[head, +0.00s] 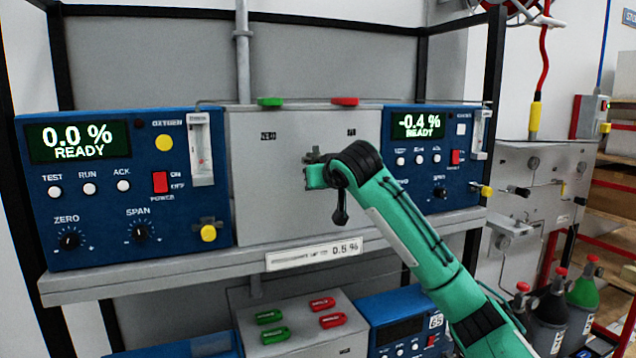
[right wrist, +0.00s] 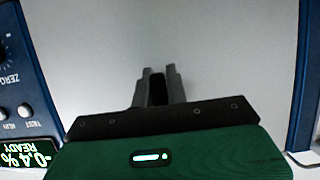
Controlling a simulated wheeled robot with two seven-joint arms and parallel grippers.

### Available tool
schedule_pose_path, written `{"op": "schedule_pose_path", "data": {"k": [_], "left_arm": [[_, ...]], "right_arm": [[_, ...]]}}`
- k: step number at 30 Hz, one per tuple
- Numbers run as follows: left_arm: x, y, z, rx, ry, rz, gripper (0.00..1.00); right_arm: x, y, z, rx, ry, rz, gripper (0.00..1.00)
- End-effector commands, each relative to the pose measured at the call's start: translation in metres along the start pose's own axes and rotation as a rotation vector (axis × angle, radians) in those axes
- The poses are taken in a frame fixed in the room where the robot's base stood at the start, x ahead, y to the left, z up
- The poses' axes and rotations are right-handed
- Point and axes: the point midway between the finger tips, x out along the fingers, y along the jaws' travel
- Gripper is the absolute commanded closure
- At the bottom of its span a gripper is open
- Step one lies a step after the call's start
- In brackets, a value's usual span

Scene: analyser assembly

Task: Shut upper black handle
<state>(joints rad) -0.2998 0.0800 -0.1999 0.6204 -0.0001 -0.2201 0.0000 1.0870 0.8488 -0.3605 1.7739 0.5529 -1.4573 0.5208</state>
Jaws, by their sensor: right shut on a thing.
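My right gripper (head: 311,158) is at the front of the grey box (head: 268,195) between the two blue analysers. Its fingers also show in the right wrist view (right wrist: 158,85), close together, with a narrow dark thing between them. This dark thing seems to be the upper black handle (right wrist: 158,88), mostly hidden by the fingers; its angle cannot be told. Behind the fingers is the plain grey face of the box. My left gripper is not in view.
Left (head: 110,190) and right (head: 440,165) blue analysers flank the box. A green (head: 270,101) and a red handle (head: 345,101) are on its top. A grey panel (head: 545,165) at right carries small black levers. A shelf edge (head: 190,268) runs below.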

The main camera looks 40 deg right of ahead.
Motion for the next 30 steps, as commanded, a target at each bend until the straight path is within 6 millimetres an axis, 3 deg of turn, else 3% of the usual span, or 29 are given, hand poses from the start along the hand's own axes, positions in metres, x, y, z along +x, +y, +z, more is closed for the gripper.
{"op": "schedule_pose_path", "data": {"k": [9,10,12,13,23,30], "left_arm": [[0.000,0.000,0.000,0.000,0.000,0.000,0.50],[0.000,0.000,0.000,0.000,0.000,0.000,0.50],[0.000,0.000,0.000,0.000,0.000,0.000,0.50],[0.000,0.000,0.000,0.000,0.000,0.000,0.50],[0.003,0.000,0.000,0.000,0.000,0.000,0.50],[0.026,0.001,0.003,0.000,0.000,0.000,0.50]], "right_arm": [[0.001,-0.001,0.002,-0.002,-0.005,0.000,1.00],[0.001,-0.001,0.002,-0.002,-0.005,0.000,0.80],[0.001,-0.001,0.002,-0.001,-0.004,0.000,0.66],[0.001,-0.001,0.002,-0.001,-0.004,0.000,0.64],[-0.003,0.000,0.001,0.000,0.000,-0.001,0.64],[-0.038,-0.001,0.004,0.000,0.006,-0.002,0.64]]}}
